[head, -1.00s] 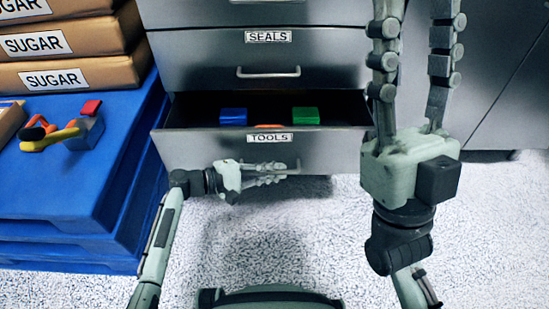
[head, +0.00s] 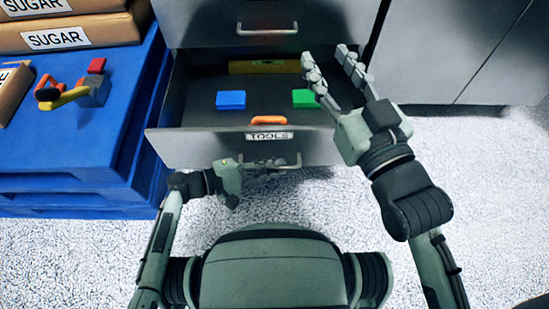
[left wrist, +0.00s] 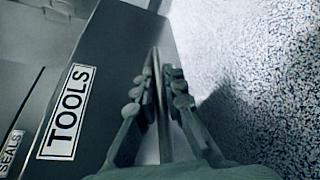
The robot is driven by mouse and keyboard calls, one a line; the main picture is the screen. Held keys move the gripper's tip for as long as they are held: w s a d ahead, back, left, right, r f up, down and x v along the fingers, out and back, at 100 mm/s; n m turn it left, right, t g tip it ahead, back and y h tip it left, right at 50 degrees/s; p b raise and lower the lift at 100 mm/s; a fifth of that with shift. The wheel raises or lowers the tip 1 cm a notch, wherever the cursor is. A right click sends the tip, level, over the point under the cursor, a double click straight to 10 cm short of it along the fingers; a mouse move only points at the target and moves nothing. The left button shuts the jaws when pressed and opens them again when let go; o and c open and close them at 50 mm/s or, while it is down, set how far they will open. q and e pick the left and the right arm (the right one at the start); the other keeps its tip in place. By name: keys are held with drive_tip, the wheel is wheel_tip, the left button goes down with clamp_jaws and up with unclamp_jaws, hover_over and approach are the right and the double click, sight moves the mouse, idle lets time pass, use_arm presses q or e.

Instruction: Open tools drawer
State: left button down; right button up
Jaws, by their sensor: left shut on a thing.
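The tools drawer (head: 200,149) is pulled well out, and its inside shows in the head view. Its front carries the TOOLS label (head: 269,136), which also shows in the left wrist view (left wrist: 66,113). My left gripper (head: 272,167) is shut on the drawer's bar handle (head: 298,161), below the label. In the left wrist view its fingers (left wrist: 158,88) lie on both sides of the handle. My right gripper (head: 328,54) has its fingers spread and empty, above the drawer's right rear.
In the drawer are a blue block (head: 231,100), a green block (head: 304,98), an orange item (head: 268,120) and a yellow bar (head: 265,67). Left stands a blue pallet stack (head: 70,150) with sugar bags (head: 75,37) and a colourful tool (head: 92,88). Floor at right is clear.

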use_arm(q)
drive_tip(key=shift+s, duration=0.1)
use_arm(e)
drive_tip(key=shift+d+f, duration=0.1)
drive_tip(key=shift+f, duration=0.2)
use_arm(q)
drive_tip(key=c, duration=1.6)
unclamp_jaws()
drive_tip(key=v, duration=1.2)
drive_tip(key=shift+a, duration=0.1)
